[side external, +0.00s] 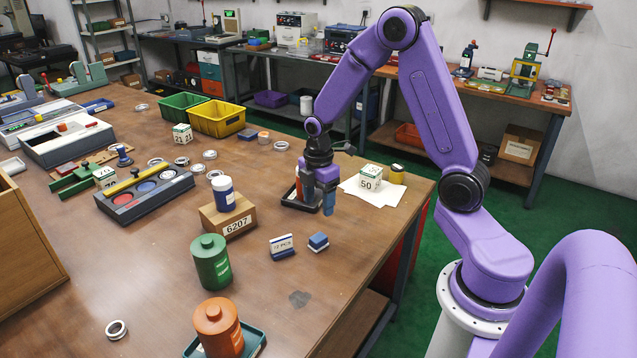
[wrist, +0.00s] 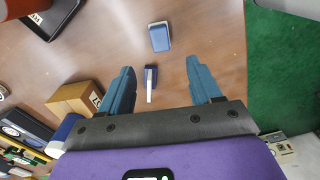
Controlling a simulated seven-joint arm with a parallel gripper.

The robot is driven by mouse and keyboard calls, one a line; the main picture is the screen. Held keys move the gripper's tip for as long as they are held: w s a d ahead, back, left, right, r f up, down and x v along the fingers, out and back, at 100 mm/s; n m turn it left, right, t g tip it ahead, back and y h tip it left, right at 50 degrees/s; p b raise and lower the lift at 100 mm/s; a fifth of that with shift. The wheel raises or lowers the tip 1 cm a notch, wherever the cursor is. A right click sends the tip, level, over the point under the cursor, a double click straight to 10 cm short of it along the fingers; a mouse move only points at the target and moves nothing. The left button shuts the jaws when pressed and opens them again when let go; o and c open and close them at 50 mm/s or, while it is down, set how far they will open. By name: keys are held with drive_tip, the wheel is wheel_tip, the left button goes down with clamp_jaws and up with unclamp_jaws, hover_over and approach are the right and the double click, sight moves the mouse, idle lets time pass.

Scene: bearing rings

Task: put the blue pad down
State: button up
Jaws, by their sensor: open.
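The blue pad (side external: 318,241) lies flat on the brown table, a small blue block with a pale band round its side. In the wrist view the blue block (wrist: 159,36) lies on bare wood beyond my fingertips. My gripper (side external: 328,208) points down, up and behind the pad in the side view. In the wrist view its two blue fingers (wrist: 163,72) are wide apart with nothing held between them. The pad is apart from the fingers.
A white-and-blue "12 PCS" block (side external: 282,246) stands beside the pad. Left of it are a "6207" box (side external: 236,222) and a green canister (side external: 211,262). A black tray (side external: 300,202) is next to my gripper.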

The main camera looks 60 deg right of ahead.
wheel_tip(320, 180, up, 5)
drive_tip(key=s+a+r+m, duration=0.1)
drive_tip(key=s+a+r, duration=0.1)
drive_tip(key=s+a, duration=0.5)
drive_tip(key=s+a+r+m, duration=0.1)
drive_tip(key=s+a+r, duration=0.2)
drive_tip(key=s+a, duration=0.4)
drive_tip(key=s, duration=0.4)
drive_tip(key=shift+a+r, duration=0.25)
drive_tip(key=shift+r, duration=0.1)
drive_tip(key=shift+o, duration=1.2)
drive_tip(key=s, duration=0.7)
drive_tip(key=shift+r+m, duration=0.3)
drive_tip(key=shift+m, duration=0.1)
drive_tip(key=shift+d, duration=0.1)
